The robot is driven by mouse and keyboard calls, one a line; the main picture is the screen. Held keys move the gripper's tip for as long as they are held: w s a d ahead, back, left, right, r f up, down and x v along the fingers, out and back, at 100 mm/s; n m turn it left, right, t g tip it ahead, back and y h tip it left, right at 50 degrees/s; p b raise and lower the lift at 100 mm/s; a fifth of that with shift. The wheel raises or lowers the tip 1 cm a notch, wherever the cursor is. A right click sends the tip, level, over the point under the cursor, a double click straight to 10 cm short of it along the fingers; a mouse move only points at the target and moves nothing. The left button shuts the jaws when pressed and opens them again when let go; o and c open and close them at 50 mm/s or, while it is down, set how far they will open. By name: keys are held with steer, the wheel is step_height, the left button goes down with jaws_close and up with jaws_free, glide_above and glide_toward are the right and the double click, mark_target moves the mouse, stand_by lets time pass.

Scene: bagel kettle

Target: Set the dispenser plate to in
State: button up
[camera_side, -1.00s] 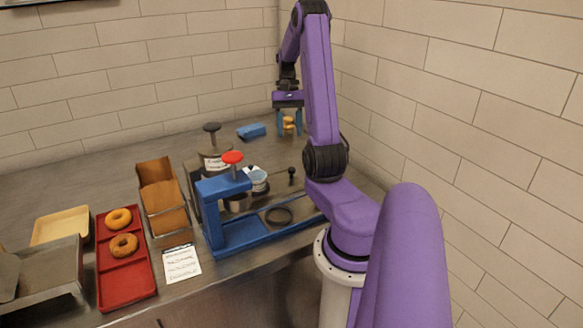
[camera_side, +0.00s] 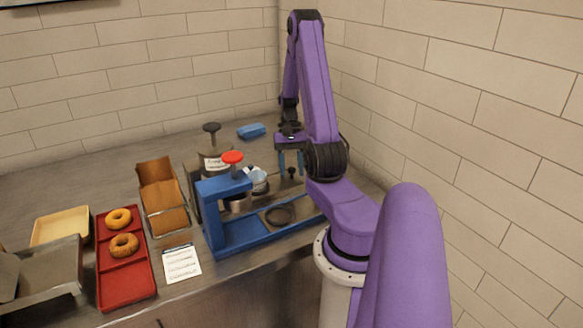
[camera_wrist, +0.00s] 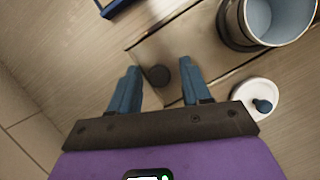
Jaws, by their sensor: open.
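A black knob (camera_side: 291,172) stands at the right end of the dispenser's plate, right of the light blue and white cup (camera_side: 258,180). My gripper (camera_side: 291,163) is lowered over this knob with its blue fingers pointing down. In the wrist view, the round black knob (camera_wrist: 158,75) lies between the fingertips of my open gripper (camera_wrist: 158,68), with gaps beside it. The flat, brownish plate (camera_wrist: 200,42) runs from the knob toward the cup (camera_wrist: 275,20) at upper right. I cannot tell how far the plate sits under the cup.
A blue block (camera_side: 251,130) lies at the back. A red tray (camera_side: 125,270) with two bagels is at left. A white lid (camera_wrist: 255,98) lies near my gripper.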

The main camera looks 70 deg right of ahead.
mark_target(258, 177)
jaws_close()
steer(key=w+a, duration=0.7)
steer(key=w, duration=0.1)
steer(key=shift+a, duration=0.35)
jaws_free()
steer(key=shift+a, duration=0.1)
steer(key=shift+s, duration=0.1)
